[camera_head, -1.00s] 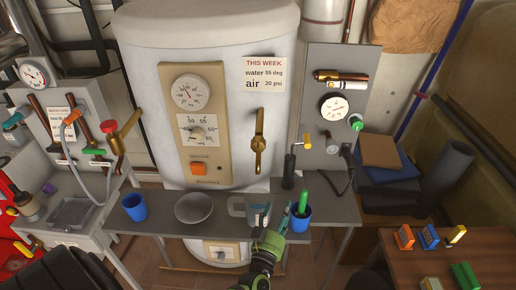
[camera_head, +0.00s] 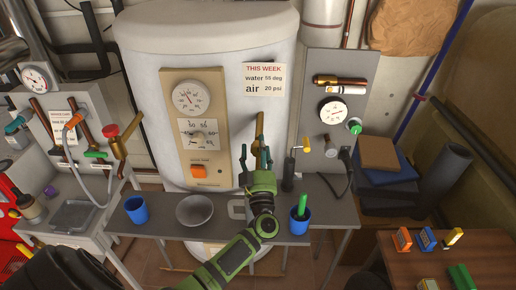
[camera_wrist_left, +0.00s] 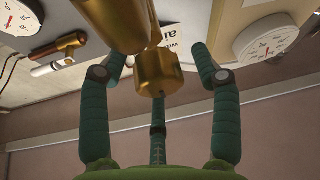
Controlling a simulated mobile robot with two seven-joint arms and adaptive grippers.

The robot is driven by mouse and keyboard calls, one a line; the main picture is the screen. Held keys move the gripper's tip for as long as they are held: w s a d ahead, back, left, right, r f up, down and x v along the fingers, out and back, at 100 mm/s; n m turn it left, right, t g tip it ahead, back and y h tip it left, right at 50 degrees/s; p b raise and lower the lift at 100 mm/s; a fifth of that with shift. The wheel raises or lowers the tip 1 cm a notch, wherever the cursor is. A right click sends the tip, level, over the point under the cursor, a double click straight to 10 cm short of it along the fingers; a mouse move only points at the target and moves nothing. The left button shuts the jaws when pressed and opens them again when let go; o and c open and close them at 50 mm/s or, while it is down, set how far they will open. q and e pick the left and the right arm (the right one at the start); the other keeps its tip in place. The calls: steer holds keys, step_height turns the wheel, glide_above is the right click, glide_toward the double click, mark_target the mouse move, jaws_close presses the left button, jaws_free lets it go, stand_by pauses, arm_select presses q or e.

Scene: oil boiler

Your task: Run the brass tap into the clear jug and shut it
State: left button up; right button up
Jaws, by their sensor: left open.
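The brass tap (camera_head: 260,128) is on the front of the white boiler, right of the gauge panel. My left gripper (camera_head: 255,156) is open just in front of its lower part and partly hides it. In the left wrist view the brass tap (camera_wrist_left: 158,76) shows large between the two spread green fingers (camera_wrist_left: 159,60); I see no finger closed on it. The clear jug (camera_head: 236,208) stands on the grey bench below, mostly hidden behind my left wrist.
On the bench, a blue cup (camera_head: 135,209) and a grey bowl (camera_head: 194,210) stand left of the jug. A blue cup with a green-handled item (camera_head: 300,219) stands right, close to my arm. A black-handled tool (camera_head: 289,170) is beside the gripper.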

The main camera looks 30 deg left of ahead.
arm_select(q)
steer(key=c, duration=1)
steer(key=shift+r+n+g+y, duration=0.1)
steer(key=shift+n+g+y, duration=0.3)
steer(key=shift+n, duration=0.65)
steer(key=shift+n+g+y, duration=0.3)
steer(key=shift+n+g, duration=0.2)
steer(key=shift+n, duration=0.55)
steer(key=shift+c, duration=0.2)
steer(key=o, duration=1)
steer(key=shift+o, duration=0.2)
steer(key=shift+s+a, duration=0.1)
steer(key=shift+a, duration=0.05)
